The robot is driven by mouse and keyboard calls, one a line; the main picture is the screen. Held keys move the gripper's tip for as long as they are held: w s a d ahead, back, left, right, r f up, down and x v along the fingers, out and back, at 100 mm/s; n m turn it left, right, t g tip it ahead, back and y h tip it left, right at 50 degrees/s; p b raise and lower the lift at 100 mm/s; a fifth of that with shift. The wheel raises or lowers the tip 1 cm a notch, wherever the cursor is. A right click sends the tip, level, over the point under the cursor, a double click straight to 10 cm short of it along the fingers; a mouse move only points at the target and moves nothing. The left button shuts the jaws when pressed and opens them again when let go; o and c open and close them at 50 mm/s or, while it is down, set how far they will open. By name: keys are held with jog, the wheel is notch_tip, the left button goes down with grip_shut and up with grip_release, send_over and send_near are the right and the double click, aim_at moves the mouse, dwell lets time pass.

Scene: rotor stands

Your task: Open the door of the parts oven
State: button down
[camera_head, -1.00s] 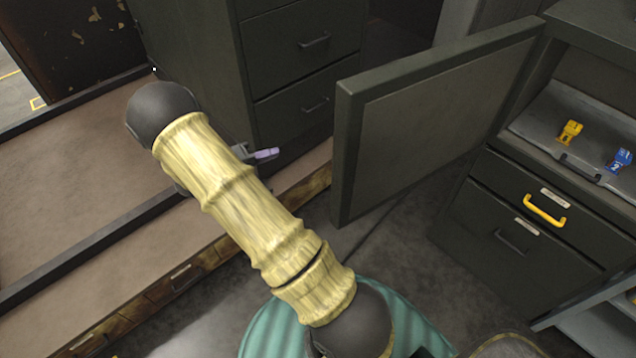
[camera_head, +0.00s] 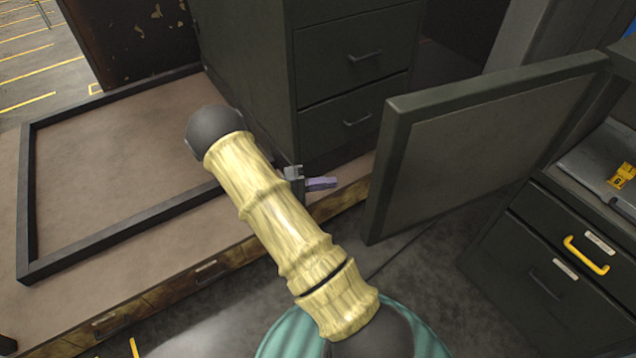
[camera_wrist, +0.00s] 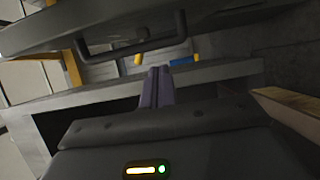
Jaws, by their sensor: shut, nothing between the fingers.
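The parts oven door (camera_head: 475,150) is a dark grey framed panel. It stands swung wide out from the oven cabinet, with the panelled face toward the head camera. Its handle is hidden in the head view. In the wrist view a dark bar handle (camera_wrist: 130,45) shows on a grey panel above the fingers. My gripper (camera_head: 325,183), with lavender fingers, is left of the door's free edge, apart from it. In the wrist view my gripper (camera_wrist: 157,85) has its fingers together, empty, below the handle and not around it.
The oven's open interior holds a grey tray (camera_head: 590,165) with a yellow tag (camera_head: 621,176). Below is a drawer with a yellow handle (camera_head: 586,256). A dark drawer cabinet (camera_head: 350,80) stands behind my gripper. A low brown bench (camera_head: 110,170) lies left.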

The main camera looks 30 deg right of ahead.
jog(key=s+d+p, duration=0.2)
jog(key=s+d, duration=0.3)
jog(key=s, duration=0.1)
jog(key=shift+p, duration=0.3)
